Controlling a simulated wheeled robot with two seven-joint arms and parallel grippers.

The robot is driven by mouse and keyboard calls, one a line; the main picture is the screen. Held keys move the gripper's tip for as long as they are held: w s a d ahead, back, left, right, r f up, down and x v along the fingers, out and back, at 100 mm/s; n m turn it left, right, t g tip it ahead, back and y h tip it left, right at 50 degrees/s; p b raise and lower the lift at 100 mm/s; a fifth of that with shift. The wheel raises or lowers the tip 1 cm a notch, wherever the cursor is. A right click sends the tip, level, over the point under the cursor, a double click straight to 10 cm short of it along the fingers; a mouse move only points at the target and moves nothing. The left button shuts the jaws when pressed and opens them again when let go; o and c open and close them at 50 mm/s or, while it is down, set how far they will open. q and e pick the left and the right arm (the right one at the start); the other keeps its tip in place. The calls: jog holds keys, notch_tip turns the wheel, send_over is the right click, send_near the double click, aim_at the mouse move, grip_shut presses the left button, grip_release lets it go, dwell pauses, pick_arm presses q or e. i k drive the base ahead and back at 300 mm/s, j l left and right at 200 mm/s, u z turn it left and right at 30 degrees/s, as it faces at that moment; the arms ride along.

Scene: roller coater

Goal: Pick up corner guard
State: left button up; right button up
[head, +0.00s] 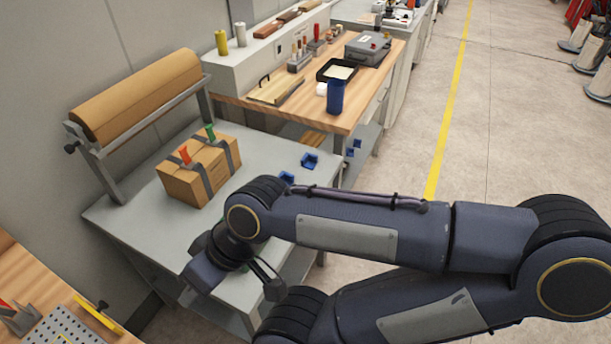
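Small blue pieces that look like corner guards lie on the grey packing table (130,225). One blue corner guard (310,160) is near the table's right edge. A second corner guard (287,177) lies just in front of it, partly hidden by my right arm. My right arm comes in from the right across the table's front. My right gripper (268,284) hangs over the table's front right part, nearer than the blue pieces and apart from them. Its fingers are partly hidden, and I cannot tell how far apart they are. My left gripper is out of view.
A strapped cardboard box (198,172) with red and green pieces on top stands mid-table. A brown paper roll (135,95) is behind it. More blue pieces (352,150) sit lower beside the bench.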

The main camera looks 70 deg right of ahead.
aim_at(288, 178)
jog(key=z, duration=2.15)
jog(key=i+l+u, duration=0.1)
jog(key=i+l, duration=0.25)
jog(key=i+l+u, duration=0.1)
jog(key=i+l, duration=0.25)
jog(key=l, duration=0.2)
jog(key=i+l, duration=0.35)
jog(key=l, duration=0.15)
jog(key=i+l+u, duration=0.15)
jog(key=i+l, duration=0.2)
jog(key=l, duration=0.15)
